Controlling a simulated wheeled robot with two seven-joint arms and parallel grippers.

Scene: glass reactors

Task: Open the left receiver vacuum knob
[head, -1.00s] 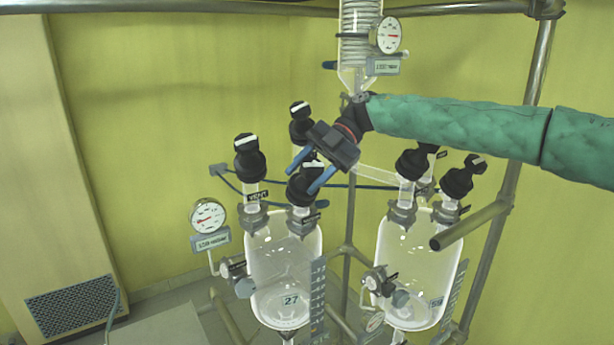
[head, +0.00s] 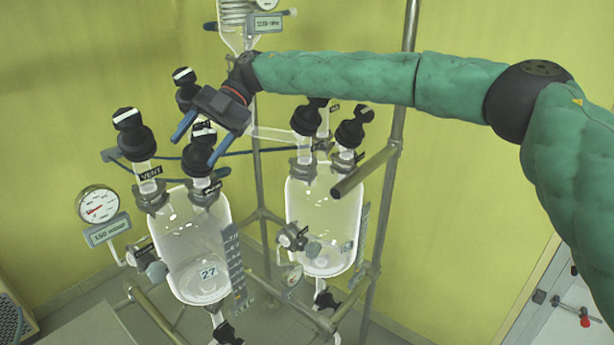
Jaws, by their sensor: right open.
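The left receiver (head: 195,245) is a clear glass vessel marked 27, at left in the head view. A black knob with a white bar stands on its left neck (head: 133,132), above a VENT label. A second black knob (head: 204,138) stands on its right neck; its label is too small to read. My right gripper (head: 191,153) is open, coming in from the upper right. Its two blue fingers appear on either side of the second knob and partly cover it. I cannot tell whether they touch it. My left gripper is not in view.
A third black knob (head: 186,90) stands behind the gripper. A right receiver (head: 322,225) with black knobs is to the right, within metal frame bars (head: 385,190). A dial gauge (head: 99,204) is left of the left receiver. A glass coil column (head: 236,25) rises above.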

